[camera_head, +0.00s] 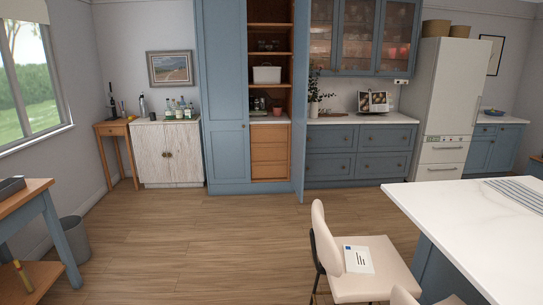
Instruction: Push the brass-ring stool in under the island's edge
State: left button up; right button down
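A cream stool (375,277) with a low back stands at the left side of the island (470,215), its back to the left. A white card or booklet (358,259) with a blue mark lies on its seat. Its right edge is close to the island's blue base; how far it is under the white top I cannot tell. The top of a second cream stool (403,297) shows at the bottom edge, mostly cut off. No brass ring is visible on either stool, as their lower parts are hidden or out of frame. Neither of my grippers is in view.
Wooden floor (190,240) is open left of the stools. A grey bin (74,241) and a blue-legged table (45,222) stand at the left. Blue cabinets (358,152) and an open larder (270,155) line the back wall. A striped cloth (520,192) lies on the island.

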aim_at(390, 269)
jog(key=u, duration=0.8)
jog(key=i, duration=0.7)
jog(key=i+z, duration=0.25)
jog(key=i, duration=0.55)
jog(key=i+j+z, duration=0.2)
jog(key=i, duration=0.6)
jog(key=i+j+z, duration=0.1)
jog(key=i+z, duration=0.2)
jog(key=i, duration=1.35)
jog(key=i+z, duration=0.7)
jog(key=i, duration=0.2)
jog(key=i+j+z, duration=0.15)
jog(key=i+z, duration=0.15)
jog(key=i+l+z, duration=0.15)
jog(key=i+z, duration=0.75)
jog(key=i+j+z, duration=0.1)
jog(key=i+z, duration=0.2)
jog(key=z, duration=0.15)
